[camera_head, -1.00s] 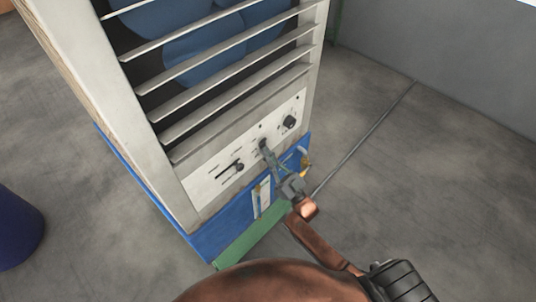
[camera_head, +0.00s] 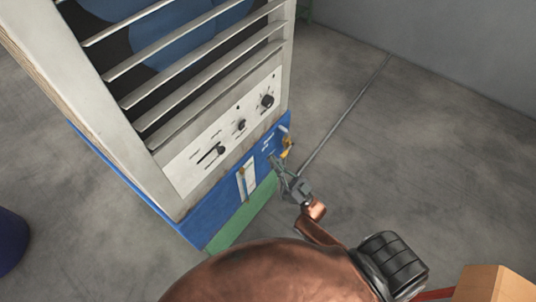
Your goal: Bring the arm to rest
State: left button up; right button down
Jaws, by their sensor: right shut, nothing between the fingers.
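My right gripper (camera_head: 281,172) is shut and empty, in the lower middle of the head view. It is in front of the blue base of a white louvred cabinet (camera_head: 116,124), below the cabinet's control panel (camera_head: 223,138). Whether it touches the base I cannot tell. My copper-coloured right arm runs from it down to the bottom edge. The panel carries a slider (camera_head: 213,151) and two dark knobs (camera_head: 267,101). My left gripper is not in view.
A green strip (camera_head: 243,215) lies at the foot of the blue base (camera_head: 211,217). A dark blue round object (camera_head: 10,241) is at the left edge and a cardboard box (camera_head: 492,284) at the lower right. Grey floor to the right is open.

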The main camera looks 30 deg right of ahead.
jog(key=shift+f, duration=0.1)
dwell(0.5)
notch_tip(320, 180, down, 20)
jog(key=w+d+m+g+h, duration=0.2)
jog(key=d+g+h, duration=0.1)
jog(key=g+h, duration=0.2)
jog(key=s+d+f+m+g+h, duration=0.1)
jog(key=s+f+g+h, duration=0.3)
jog(key=f, duration=0.7)
jog(key=s+d+f+g+y, duration=0.15)
jog(key=s+f, duration=0.35)
jog(key=f, duration=0.7)
jog(key=s+f+g+h, duration=0.1)
jog(key=s+f+g, duration=0.3)
jog(key=s+f, duration=0.3)
jog(key=s+f+g, duration=0.4)
jog(key=s+f, duration=0.4)
jog(key=s, duration=1)
jog(key=s+f+g+h, duration=0.1)
jog(key=s+f+g, duration=0.3)
jog(key=s, duration=0.9)
notch_tip(320, 180, down, 3)
jog(key=shift+s+f+g+h, duration=0.15)
jog(key=shift+s+g+h, duration=0.1)
jog(key=shift+g+h, duration=0.1)
